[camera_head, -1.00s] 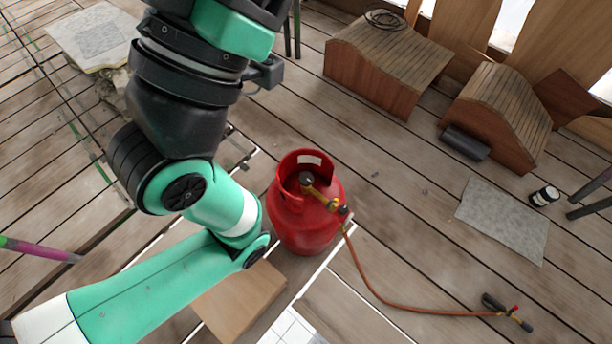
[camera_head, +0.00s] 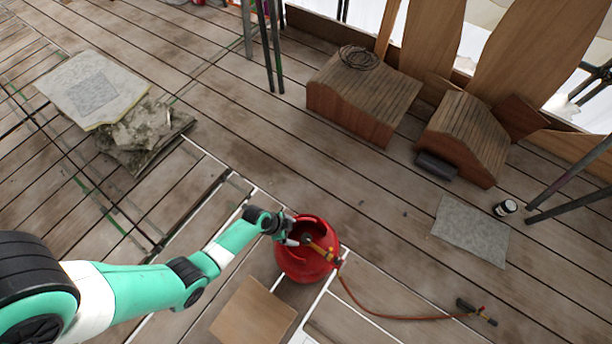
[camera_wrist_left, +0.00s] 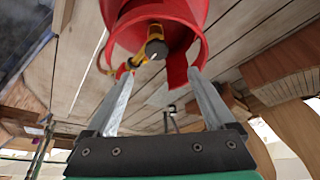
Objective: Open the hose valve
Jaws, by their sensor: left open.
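A red gas cylinder (camera_head: 303,266) with an open collar stands on the deck in the head view. A yellow valve fitting (camera_head: 325,252) sits at its top inside the collar, and an orange hose (camera_head: 365,313) runs from it. In the left wrist view the fitting has a dark round knob (camera_wrist_left: 155,48), framed by the red collar (camera_wrist_left: 193,62). My left gripper (camera_head: 292,238) is at the collar's left side, fingers apart. In the left wrist view, the open fingers (camera_wrist_left: 160,76) show nothing held, with the knob beyond and between their tips. My right gripper is not seen.
The hose ends at a torch-like fitting (camera_head: 476,311) on the planks. A wooden board (camera_head: 252,318) lies near the cylinder. Stone slabs (camera_head: 95,88) lie at left, curved wooden blocks (camera_head: 362,97) at the back.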

